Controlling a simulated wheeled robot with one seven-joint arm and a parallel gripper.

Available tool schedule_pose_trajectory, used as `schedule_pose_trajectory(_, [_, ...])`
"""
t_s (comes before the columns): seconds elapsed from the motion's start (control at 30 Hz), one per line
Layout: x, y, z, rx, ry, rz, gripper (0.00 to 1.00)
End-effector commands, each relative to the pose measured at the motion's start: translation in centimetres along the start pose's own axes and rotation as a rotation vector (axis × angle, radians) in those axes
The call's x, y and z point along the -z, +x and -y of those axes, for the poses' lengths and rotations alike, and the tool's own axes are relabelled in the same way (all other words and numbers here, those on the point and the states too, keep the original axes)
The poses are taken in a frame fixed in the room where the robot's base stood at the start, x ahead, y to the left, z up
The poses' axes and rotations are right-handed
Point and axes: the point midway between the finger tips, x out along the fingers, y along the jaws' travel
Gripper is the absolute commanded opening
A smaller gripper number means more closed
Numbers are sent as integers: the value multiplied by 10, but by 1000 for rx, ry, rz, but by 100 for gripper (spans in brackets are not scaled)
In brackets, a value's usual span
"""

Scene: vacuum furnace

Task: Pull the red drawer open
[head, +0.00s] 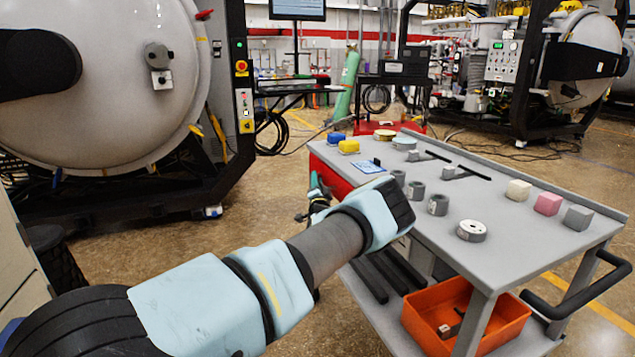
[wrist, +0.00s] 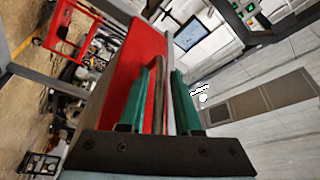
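The red drawer (head: 335,180) shows as a red face under the left end of the grey cart's top; my arm hides part of it. In the wrist view the red drawer (wrist: 136,62) fills the area left of and behind the fingers. Its bar handle (wrist: 158,92) runs between the two green fingers of my gripper (wrist: 167,66), close to the left finger, with a gap to the right finger. My gripper is open around the handle. In the head view my gripper (head: 316,188) is at the drawer's face, partly hidden by my wrist.
The grey cart (head: 520,250) carries blocks, cylinders and handled tools on top. An orange bin (head: 508,324) and dark bars (head: 375,272) lie on its lower shelf. A large furnace (head: 105,80) stands at left. Floor (head: 265,200) between furnace and cart is open.

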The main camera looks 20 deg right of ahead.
Motion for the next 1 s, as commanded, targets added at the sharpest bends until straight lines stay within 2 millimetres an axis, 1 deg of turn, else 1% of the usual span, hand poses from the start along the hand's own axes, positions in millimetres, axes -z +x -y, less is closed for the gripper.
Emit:
schedule_pose_trajectory(0.03, [0,0,0,0,0,0,26])
schedule_pose_trajectory(0.27, [0,0,0,0,0,0,0])
schedule_pose_trajectory(1.0, [0,0,0,0,0,0,0])
